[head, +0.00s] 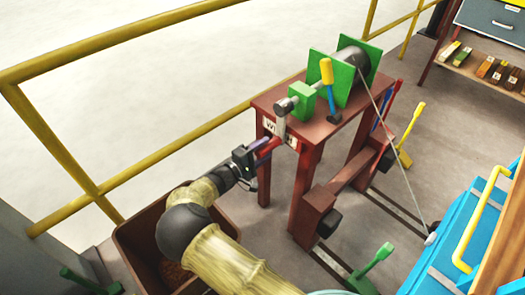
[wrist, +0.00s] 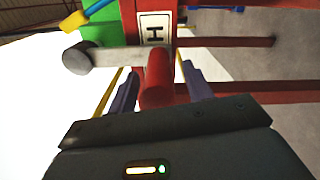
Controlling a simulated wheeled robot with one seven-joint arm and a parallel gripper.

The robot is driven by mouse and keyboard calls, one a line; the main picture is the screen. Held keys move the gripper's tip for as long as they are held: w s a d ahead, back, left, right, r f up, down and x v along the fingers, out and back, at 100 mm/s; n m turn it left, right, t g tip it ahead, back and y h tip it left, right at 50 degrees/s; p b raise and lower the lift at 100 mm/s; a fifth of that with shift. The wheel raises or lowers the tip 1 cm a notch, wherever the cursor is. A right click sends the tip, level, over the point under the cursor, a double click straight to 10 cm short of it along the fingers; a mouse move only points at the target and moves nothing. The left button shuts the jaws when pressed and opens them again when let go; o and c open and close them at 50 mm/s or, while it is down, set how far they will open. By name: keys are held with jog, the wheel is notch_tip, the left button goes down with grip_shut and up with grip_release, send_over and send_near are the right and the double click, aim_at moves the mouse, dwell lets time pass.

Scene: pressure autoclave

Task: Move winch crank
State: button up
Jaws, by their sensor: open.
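The winch (head: 345,75) stands on a dark red table, with a drum between green plates. Its crank (head: 281,122) is a grey arm hanging down from the hub at the near left end, with a red handle (head: 268,147) at its lower end. In the wrist view the grey crank arm (wrist: 112,59) runs sideways to the red handle (wrist: 157,78). My gripper (head: 260,150) is at the handle. In the wrist view its fingers (wrist: 160,92) are open, one on each side of the red handle. I cannot tell whether either finger touches it.
A yellow-handled lever (head: 327,75) stands beside the winch drum. A cable (head: 390,155) runs from the drum to a blue lid (head: 450,235) at right. A yellow railing (head: 150,60) passes behind the table. A brown bin (head: 135,240) sits below my arm.

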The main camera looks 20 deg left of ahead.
jog(key=p+v, duration=0.1)
jog(key=v, duration=1.6)
jog(key=shift+s, duration=0.25)
jog(key=w+d+r+m+g+h, duration=0.1)
jog(key=w+d+m+g, duration=0.35)
jog(key=d, duration=0.85)
jog(key=w+d+r+m+g+h, duration=0.1)
jog(key=w+d+m+g, duration=0.1)
jog(key=w+d+g, duration=0.8)
jog(key=s+d+r+m+y, duration=0.45)
jog(key=s+d, duration=0.35)
jog(key=d, duration=0.5)
jog(key=s+d+r+m+y, duration=0.45)
jog(key=s+d+r, duration=0.2)
jog(key=d, duration=0.65)
notch_tip(320, 180, up, 26)
jog(key=p, duration=2.7)
jog(key=shift+s+a, duration=0.35)
jog(key=shift+a, duration=0.05)
